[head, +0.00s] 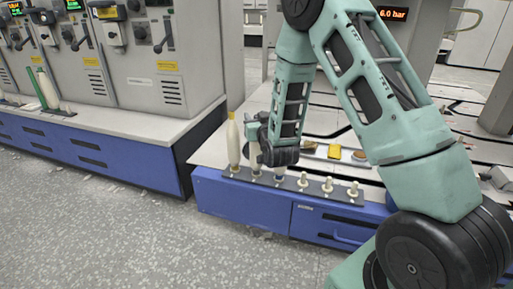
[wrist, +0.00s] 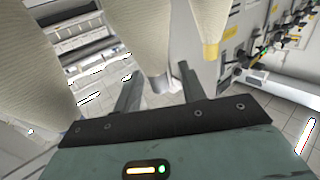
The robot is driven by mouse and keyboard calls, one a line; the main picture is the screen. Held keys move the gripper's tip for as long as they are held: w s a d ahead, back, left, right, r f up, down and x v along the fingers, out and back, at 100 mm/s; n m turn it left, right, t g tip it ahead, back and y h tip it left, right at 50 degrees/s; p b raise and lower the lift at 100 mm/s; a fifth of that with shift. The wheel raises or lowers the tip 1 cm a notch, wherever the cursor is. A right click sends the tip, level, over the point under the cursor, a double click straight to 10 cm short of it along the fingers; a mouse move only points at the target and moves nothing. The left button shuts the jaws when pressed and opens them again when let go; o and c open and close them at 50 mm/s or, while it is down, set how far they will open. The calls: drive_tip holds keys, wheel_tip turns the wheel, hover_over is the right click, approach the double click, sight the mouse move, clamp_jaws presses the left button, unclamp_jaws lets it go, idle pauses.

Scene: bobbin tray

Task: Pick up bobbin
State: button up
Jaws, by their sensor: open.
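A cream bobbin with a yellow tip (head: 233,145) stands upright at the left end of the peg row; its yellow-tipped end also shows at upper right in the wrist view (wrist: 208,28). A second pale bobbin (head: 255,157) stands beside it, partly covered by my gripper (head: 257,128). In the wrist view a cream bobbin (wrist: 142,32) with a pale tip reaches down toward the gap between the fingers (wrist: 160,88). Another cream bobbin (wrist: 28,70) is large at the left. My gripper is open; I cannot tell whether a finger touches a bobbin.
The dark peg strip (head: 315,190) runs along the front of a blue-fronted bench (head: 245,200), with several bare pegs to the right. A yellow item (head: 334,151) lies behind it. Grey machines (head: 150,55) stand at left. The speckled floor in front is clear.

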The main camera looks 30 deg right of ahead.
drive_tip(key=shift+c, duration=0.3)
clamp_jaws()
